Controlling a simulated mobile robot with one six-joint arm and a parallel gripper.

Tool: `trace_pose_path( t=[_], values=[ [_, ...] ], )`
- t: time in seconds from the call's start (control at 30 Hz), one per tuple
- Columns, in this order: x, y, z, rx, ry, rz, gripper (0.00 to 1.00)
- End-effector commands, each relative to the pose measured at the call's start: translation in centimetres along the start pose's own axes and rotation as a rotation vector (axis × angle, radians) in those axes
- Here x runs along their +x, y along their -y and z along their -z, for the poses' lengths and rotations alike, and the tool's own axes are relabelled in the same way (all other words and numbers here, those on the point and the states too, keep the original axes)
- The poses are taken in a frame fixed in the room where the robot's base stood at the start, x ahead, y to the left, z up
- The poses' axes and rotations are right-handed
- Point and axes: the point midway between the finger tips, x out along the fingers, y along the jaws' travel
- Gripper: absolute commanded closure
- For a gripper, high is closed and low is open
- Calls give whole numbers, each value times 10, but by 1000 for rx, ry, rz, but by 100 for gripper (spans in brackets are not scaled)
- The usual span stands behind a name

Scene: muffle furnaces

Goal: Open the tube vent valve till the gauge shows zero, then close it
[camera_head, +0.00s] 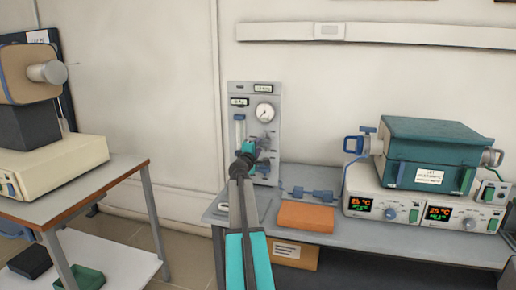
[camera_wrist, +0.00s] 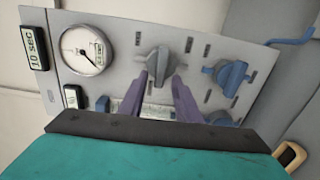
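A grey upright panel (camera_head: 234,118) carries a round white gauge (camera_head: 264,112), also seen in the wrist view (camera_wrist: 84,52). Its needle is off to one side, but the reading is too small to tell. In the wrist view a grey valve knob (camera_wrist: 157,60) sits right of the gauge, with a blue valve handle (camera_wrist: 226,75) farther right. Which one is the tube vent valve I cannot read. My gripper (camera_wrist: 164,78) points at the grey knob, its two purple fingers apart with a gap between them; contact with the knob is unclear. In the head view my gripper (camera_head: 249,150) covers the panel's lower middle.
A teal tube furnace (camera_head: 432,150) stands on a controller with orange displays on the grey bench (camera_head: 400,238). An orange block (camera_head: 306,217) and blue fitting (camera_head: 312,194) lie near the panel. Another instrument table (camera_head: 110,180) stands left, with open floor between.

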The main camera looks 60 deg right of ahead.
Motion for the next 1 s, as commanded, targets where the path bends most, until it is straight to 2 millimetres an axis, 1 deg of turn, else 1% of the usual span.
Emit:
trace_pose_path(
  t=[1.0],
  values=[
    [-99, 1, -2, -1, 1, 0, 70]
  ],
)
